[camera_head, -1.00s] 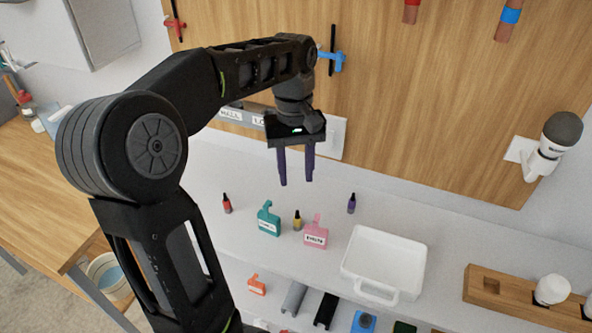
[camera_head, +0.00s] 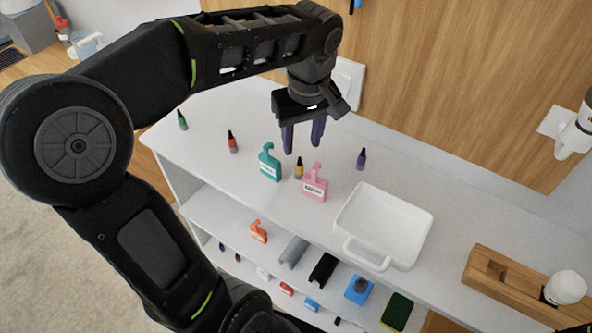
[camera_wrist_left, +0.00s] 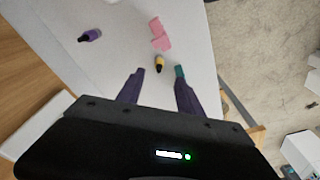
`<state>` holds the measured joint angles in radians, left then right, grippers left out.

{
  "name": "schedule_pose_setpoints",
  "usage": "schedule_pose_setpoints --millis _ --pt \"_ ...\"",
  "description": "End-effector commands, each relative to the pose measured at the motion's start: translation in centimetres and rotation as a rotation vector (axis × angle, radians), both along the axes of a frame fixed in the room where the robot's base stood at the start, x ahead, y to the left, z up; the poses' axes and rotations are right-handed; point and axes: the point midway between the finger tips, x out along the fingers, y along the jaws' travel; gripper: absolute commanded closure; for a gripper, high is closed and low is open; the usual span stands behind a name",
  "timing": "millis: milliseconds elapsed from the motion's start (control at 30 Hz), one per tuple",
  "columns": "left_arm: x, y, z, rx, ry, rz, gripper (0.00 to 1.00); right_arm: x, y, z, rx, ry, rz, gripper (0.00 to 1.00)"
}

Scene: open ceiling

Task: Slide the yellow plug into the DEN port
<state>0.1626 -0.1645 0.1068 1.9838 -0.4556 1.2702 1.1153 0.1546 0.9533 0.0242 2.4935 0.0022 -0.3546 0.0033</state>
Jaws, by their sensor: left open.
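The yellow plug (camera_head: 299,168) stands upright on the white counter between a teal tag (camera_head: 270,163) and a pink tag (camera_head: 315,184). It is yellow with a dark tip and also shows in the left wrist view (camera_wrist_left: 159,64). My left gripper (camera_head: 303,150) is open and empty, its two purple fingers pointing down above and behind the yellow plug in the head view. In the wrist view the plug lies ahead, roughly between the open fingers (camera_wrist_left: 158,78). The DEN port cannot be made out in these frames. My right gripper is not in view.
A red plug (camera_head: 232,142), a green plug (camera_head: 182,120) and a purple plug (camera_head: 361,159) stand on the counter (camera_head: 215,115). A white tray (camera_head: 425,235) and a wooden block (camera_head: 520,297) are to the right. A shelf below holds several small items.

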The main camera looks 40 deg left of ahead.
Motion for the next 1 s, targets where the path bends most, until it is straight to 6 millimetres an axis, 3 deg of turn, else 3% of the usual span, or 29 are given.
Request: schedule_pose_setpoints --millis 400,700,1000 --pt "0.2 0.1 -0.1 0.000 -0.010 0.038 0.57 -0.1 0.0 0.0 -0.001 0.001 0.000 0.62" --pt "0.3 0.3 -2.5 -0.001 -0.008 0.037 0.57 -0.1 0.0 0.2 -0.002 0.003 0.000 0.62" --pt "0.3 0.4 -2.7 0.000 -0.009 0.037 0.57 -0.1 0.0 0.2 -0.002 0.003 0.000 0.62"
